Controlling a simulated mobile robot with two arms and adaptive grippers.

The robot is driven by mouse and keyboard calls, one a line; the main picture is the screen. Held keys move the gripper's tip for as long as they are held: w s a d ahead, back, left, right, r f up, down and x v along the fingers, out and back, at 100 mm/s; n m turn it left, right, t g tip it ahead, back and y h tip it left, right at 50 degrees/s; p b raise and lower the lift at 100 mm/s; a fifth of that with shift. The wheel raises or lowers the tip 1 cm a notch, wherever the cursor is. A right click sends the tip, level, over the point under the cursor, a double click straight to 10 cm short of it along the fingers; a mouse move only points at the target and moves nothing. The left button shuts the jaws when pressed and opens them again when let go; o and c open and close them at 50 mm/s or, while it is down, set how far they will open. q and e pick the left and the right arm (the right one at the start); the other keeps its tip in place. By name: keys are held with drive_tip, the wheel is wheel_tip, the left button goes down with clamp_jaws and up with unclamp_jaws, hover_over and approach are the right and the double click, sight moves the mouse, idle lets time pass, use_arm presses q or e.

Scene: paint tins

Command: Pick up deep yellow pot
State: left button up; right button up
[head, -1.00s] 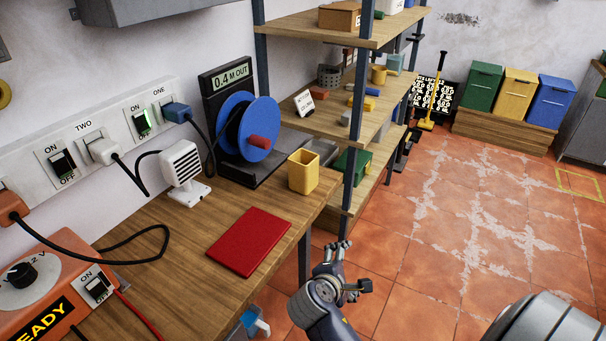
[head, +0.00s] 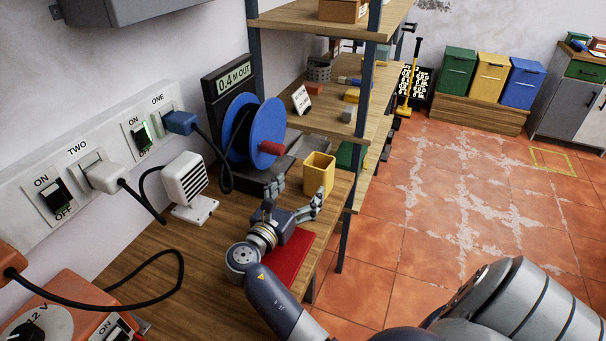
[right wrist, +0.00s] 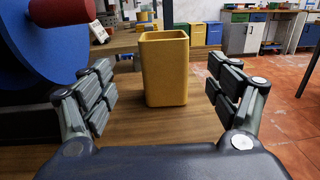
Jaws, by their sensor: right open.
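The deep yellow pot (head: 319,174) is a square, open-topped container standing upright near the far right corner of the wooden bench. It also shows in the right wrist view (right wrist: 165,72), ahead of the palm and between the fingers. My right gripper (head: 296,199) is over the bench on the near side of the pot. Its jaws are open and empty, with one finger on each side in the right wrist view (right wrist: 165,92). The pot appears just beyond the fingertips; exact contact cannot be told. My left gripper is not in view.
A red flat item (head: 289,262) lies on the bench, partly hidden by my right arm. A blue reel (head: 262,130) with a red handle stands close left of the pot. A white vented device (head: 186,182) and cables are further left. Shelves (head: 335,100) rise behind.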

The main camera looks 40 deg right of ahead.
drive_tip(key=shift+w+d, duration=0.2)
drive_tip(key=shift+d, duration=0.25)
approach(323, 163)
drive_tip(key=shift+w+d+r+p, duration=0.15)
drive_tip(key=shift+d+r, duration=0.05)
drive_tip(key=shift+d, duration=0.3)
drive_tip(key=shift+w+d+r+p, duration=0.15)
drive_tip(key=shift+d, duration=0.3)
drive_tip(key=x, duration=0.5)
drive_tip(key=shift+f+p, duration=0.2)
drive_tip(key=shift+p, duration=0.15)
drive_tip(key=shift+d, duration=0.1)
drive_tip(key=shift+c, duration=0.3)
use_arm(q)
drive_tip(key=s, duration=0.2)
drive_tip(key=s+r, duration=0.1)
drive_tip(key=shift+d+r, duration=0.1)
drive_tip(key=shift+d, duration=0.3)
use_arm(e)
drive_tip(key=c, duration=1.2)
